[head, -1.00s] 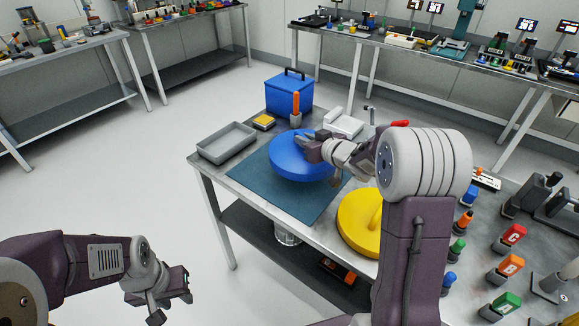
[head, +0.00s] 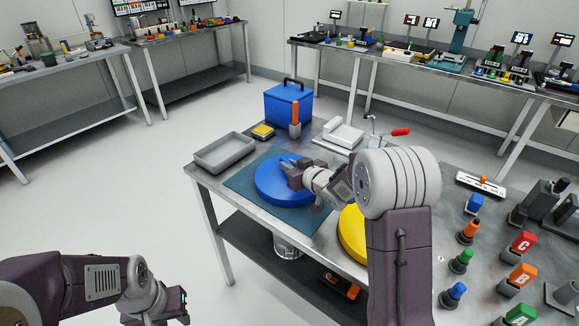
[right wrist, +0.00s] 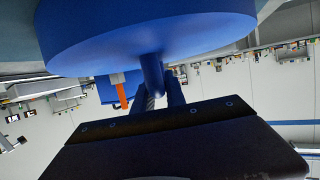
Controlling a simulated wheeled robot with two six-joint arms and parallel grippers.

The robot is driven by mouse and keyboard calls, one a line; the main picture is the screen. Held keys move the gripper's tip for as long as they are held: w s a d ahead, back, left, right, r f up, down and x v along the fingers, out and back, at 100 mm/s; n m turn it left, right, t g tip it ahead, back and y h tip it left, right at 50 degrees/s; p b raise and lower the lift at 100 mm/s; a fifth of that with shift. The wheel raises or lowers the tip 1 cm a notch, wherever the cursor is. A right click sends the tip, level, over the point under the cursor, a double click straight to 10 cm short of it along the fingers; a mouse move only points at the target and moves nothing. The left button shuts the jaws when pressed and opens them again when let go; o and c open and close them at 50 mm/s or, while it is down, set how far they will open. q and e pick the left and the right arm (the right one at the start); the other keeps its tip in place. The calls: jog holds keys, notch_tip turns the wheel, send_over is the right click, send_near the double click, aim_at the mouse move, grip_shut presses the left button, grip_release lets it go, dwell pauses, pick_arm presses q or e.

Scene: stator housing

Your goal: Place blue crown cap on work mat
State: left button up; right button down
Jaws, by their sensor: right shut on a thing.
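The blue crown cap (head: 280,186) is a wide blue disc with a central stem, lying roughly level over the teal work mat (head: 242,182). I cannot tell whether its underside touches the mat. My right gripper (head: 290,166) is shut on the cap's stem. In the right wrist view, the blue disc (right wrist: 140,38) fills the top and its stem sits between the fingers of my right gripper (right wrist: 158,92). My left gripper (head: 165,310) is at the bottom edge of the head view, away from the table and partly cut off.
A grey tray (head: 224,164) stands left of the mat, with a blue box (head: 289,106) and an orange-handled tool (head: 295,118) behind. A yellow disc (head: 352,232) lies to the right, partly behind my right arm. Several coloured pieces stand further right.

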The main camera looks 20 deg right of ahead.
jog(key=c, duration=1.4)
grip_release()
jog(key=shift+f, duration=0.1)
jog(key=shift+o, duration=0.2)
jog(key=shift+s+r, duration=0.1)
jog(key=shift+r, duration=0.2)
jog(key=p+v, duration=0.2)
jog(key=v, duration=0.9)
jog(key=shift+s+d+r, duration=0.1)
jog(key=shift+s+d, duration=0.05)
jog(key=shift+s, duration=0.2)
